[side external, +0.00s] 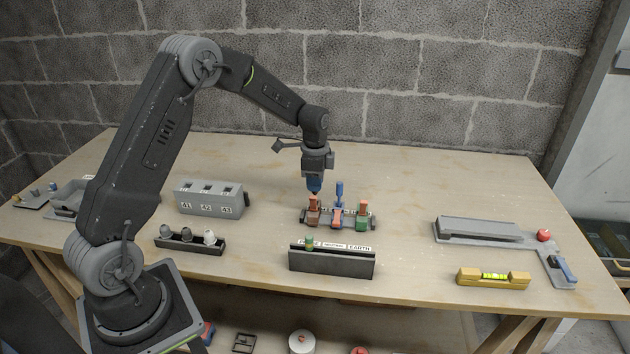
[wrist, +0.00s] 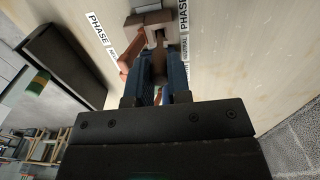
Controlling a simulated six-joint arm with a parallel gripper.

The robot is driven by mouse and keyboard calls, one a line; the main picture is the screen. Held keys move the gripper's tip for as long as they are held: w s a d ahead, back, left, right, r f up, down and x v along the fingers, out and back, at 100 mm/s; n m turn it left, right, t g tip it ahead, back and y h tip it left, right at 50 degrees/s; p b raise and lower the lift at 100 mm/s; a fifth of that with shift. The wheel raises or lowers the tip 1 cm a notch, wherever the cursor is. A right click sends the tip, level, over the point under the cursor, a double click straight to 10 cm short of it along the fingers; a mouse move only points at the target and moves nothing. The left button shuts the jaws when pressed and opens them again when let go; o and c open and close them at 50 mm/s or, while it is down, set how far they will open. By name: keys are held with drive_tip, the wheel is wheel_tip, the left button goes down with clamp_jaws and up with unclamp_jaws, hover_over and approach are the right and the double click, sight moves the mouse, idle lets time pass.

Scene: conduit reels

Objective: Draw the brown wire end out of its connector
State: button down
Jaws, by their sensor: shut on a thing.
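My gripper (side external: 314,190) points straight down over the brown connector. Its blue fingers, also in the wrist view (wrist: 160,72), are shut on the brown wire end, mostly hidden between them. In the wrist view the brown connector (wrist: 152,18) lies just beyond the fingertips. I cannot tell how deep the wire end sits.
A dark labelled block (side external: 332,263) with a green piece (side external: 310,241) in it stands in front. A grey numbered block (side external: 208,198) and a dark tray (side external: 190,242) are at the left. A grey fixture (side external: 482,230) and yellow level (side external: 493,279) are at the right. The table behind is clear.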

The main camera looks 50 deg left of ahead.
drive_tip(key=shift+r, duration=0.95)
idle(0.6)
drive_tip(key=shift+r, duration=3.55)
